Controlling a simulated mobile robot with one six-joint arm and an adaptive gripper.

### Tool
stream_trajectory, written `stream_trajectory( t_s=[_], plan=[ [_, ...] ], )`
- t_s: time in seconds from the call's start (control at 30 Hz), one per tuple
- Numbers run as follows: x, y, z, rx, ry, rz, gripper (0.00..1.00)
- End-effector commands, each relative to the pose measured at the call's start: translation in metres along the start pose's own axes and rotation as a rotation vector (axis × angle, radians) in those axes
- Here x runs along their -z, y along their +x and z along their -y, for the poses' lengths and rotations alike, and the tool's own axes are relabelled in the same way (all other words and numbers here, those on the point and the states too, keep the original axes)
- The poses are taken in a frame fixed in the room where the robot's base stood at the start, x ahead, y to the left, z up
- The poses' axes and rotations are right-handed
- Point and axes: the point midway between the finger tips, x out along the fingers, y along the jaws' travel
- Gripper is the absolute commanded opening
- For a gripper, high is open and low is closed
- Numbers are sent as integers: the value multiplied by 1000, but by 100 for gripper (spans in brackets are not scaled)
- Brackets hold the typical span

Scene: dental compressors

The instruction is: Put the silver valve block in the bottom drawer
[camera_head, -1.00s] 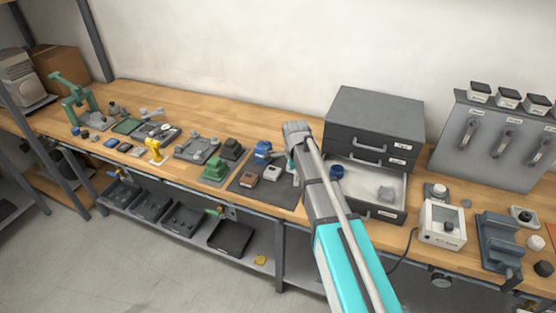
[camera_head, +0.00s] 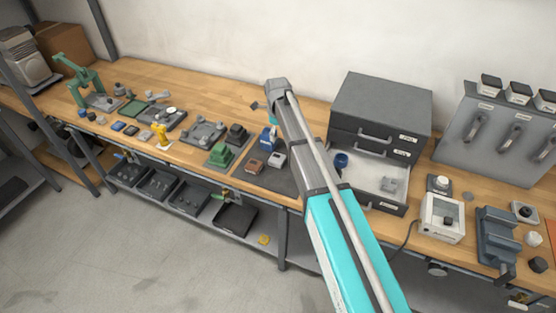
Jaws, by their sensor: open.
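A small silver-grey block (camera_head: 277,159), which looks like the silver valve block, sits on the dark mat (camera_head: 283,182) left of my arm. The bottom drawer (camera_head: 372,202) of the dark grey cabinet is pulled open. Inside it are a blue round part (camera_head: 341,160) at the left and a pale grey block (camera_head: 389,184) at the right. My gripper (camera_head: 256,105) is above the bench behind the mat, mostly hidden by my arm's end; only a small dark tip shows. It appears open and empty, apart from the blocks.
A brown block (camera_head: 254,166) and a blue part (camera_head: 267,140) share the mat. The upper cabinet drawers (camera_head: 375,138) are shut. A white box (camera_head: 441,217) stands right of the drawer.

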Motion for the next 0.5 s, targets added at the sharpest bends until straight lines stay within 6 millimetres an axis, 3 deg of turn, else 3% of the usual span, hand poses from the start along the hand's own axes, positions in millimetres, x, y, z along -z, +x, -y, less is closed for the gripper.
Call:
stream_trajectory(
  t_s=[0.5],
  plan=[
    [2, 33, 2, 0, 3, 0, 100]
  ],
)
